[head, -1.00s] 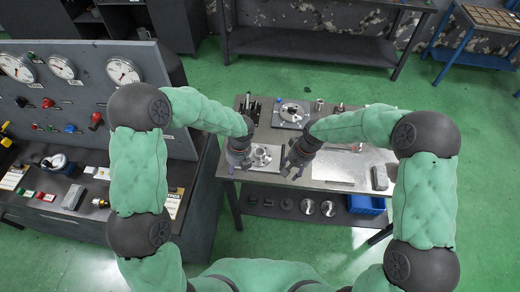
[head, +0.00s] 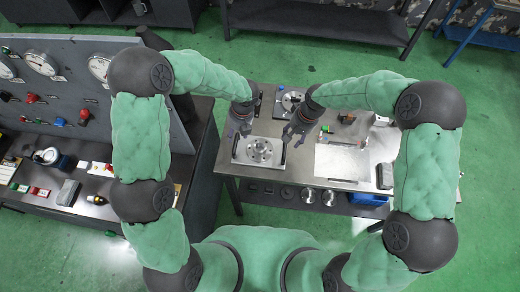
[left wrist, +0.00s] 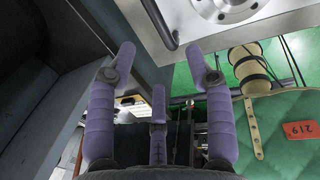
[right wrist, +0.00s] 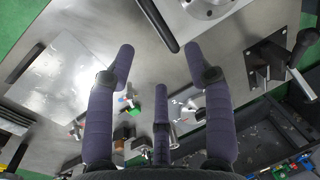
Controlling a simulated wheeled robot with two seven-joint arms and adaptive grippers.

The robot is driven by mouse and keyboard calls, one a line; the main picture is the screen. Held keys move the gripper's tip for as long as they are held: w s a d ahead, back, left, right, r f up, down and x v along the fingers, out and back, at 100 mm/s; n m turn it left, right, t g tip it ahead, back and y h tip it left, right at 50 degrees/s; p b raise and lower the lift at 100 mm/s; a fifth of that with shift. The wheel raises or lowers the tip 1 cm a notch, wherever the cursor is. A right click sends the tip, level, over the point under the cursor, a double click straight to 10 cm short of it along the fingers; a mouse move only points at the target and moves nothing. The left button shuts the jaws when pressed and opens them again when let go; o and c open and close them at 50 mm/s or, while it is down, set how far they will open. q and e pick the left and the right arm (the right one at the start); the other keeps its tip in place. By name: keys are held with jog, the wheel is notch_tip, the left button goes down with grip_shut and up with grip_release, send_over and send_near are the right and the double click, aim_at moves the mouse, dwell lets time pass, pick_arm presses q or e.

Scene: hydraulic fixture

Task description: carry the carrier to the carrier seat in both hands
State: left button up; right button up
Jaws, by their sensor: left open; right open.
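The carrier (head: 240,158) is a pale metal plate with a round silver flange on top and a dark bar handle at each side. It lies on the workbench near its front left. Its edge and one handle show at the top of the left wrist view (left wrist: 180,30) and of the right wrist view (right wrist: 225,20). My left gripper (head: 243,124) is open and empty by the carrier's left rear. My right gripper (head: 293,134) is open and empty by its right rear. Neither gripper visibly touches a handle. I cannot tell which fixture is the carrier seat.
A gauge panel (head: 80,85) stands at the left.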

pick_arm(q)
jog(key=f, duration=0.3)
jog(key=a+f, duration=0.1)
jog(key=f, duration=0.2)
jog(key=a+f, duration=0.1)
jog(key=f, duration=0.3)
jog(key=shift+w+f, duration=0.1)
pick_arm(e)
jog(key=f, duration=0.3)
jog(key=a+f, duration=0.1)
jog(key=f, duration=0.2)
jog(key=a+f, duration=0.1)
jog(key=f, duration=0.3)
jog(key=shift+w+f, duration=0.1)
pick_arm(q)
grip_shut()
pick_arm(e)
grip_shut()
pick_arm(q)
jog(key=shift+w, duration=0.1)
pick_arm(e)
jog(key=shift+w, duration=0.15)
